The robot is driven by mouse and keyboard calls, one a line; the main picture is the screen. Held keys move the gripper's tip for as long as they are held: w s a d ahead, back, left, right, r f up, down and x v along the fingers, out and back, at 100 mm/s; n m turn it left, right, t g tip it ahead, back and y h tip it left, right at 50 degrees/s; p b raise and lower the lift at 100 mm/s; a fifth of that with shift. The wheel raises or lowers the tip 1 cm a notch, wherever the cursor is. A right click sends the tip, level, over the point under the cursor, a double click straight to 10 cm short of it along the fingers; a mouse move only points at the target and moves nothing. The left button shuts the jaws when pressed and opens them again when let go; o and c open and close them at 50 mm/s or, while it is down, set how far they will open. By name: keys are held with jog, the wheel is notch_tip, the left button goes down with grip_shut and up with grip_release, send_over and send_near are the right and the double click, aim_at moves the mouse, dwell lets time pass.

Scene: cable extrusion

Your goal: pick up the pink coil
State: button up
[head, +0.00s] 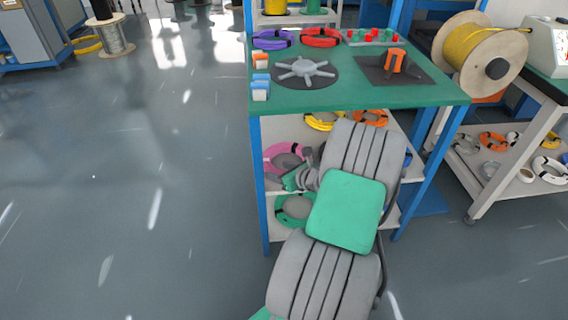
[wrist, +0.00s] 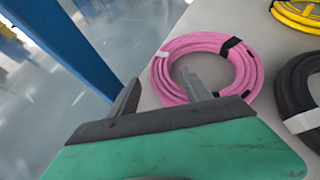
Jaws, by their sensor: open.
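The pink coil (wrist: 178,46) lies flat on a pale shelf, with dark ties around it, in the wrist view. It also shows in the head view (head: 270,158) on the upper shelf under the green table top, at the left. My gripper (wrist: 160,90) is open. In the wrist view its right finger overlaps the coil's near part and its left finger is over the shelf's edge beside the coil. I cannot tell whether the fingers touch the coil. In the head view my arm hides much of the shelf, and my gripper (head: 297,180) shows just beside the coil.
A blue post (wrist: 62,42) stands left of my gripper. A black coil (wrist: 298,88) and a yellow coil (wrist: 298,14) lie to the right on the same shelf. A green coil (head: 292,212) is on the shelf below. The green table top (head: 350,98) is overhead.

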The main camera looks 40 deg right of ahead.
aim_at(272, 169)
jog(key=b+x, duration=0.1)
jog(key=x, duration=0.3)
jog(key=shift+a+f, duration=0.1)
jog(key=shift+s, duration=0.1)
grip_shut()
dwell(0.5)
